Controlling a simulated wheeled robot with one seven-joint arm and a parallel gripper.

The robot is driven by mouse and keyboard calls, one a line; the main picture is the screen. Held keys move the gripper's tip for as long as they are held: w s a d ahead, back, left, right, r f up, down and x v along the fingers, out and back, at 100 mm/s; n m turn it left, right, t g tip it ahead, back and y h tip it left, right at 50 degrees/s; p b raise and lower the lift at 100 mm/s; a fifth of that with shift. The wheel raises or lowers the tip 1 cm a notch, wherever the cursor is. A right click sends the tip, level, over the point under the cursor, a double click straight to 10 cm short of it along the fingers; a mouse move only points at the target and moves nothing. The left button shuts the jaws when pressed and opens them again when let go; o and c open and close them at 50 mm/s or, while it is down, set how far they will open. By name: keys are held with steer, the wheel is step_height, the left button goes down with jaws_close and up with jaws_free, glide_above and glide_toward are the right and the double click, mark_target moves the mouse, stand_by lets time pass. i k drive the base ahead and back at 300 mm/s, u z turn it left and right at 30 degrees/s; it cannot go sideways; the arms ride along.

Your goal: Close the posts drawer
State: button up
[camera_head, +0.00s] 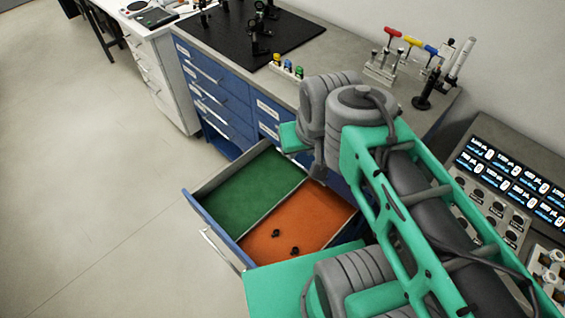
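One blue drawer (210,217) stands pulled out from the blue cabinet, low down, left of my arm. Its inside has a green-lined compartment (250,187) and an orange-lined compartment (318,217). Two small black parts (276,233) lie in the orange one. A silver bar handle (221,252) is on the drawer's front. I cannot read a label on this drawer. My green and grey arm crosses the right side of the view and hides the drawer's right part. My gripper is not visible.
Other blue drawers (215,95) are shut. A white drawer unit (160,80) stands further left. The floor (90,180) at left is clear.

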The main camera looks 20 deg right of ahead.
mark_target(262, 192)
steer(key=k, duration=1.2)
steer(key=u, duration=0.7)
steer(key=i, duration=0.85)
steer(key=u, duration=2.25)
steer(key=i, duration=0.25)
steer(key=z, duration=0.45)
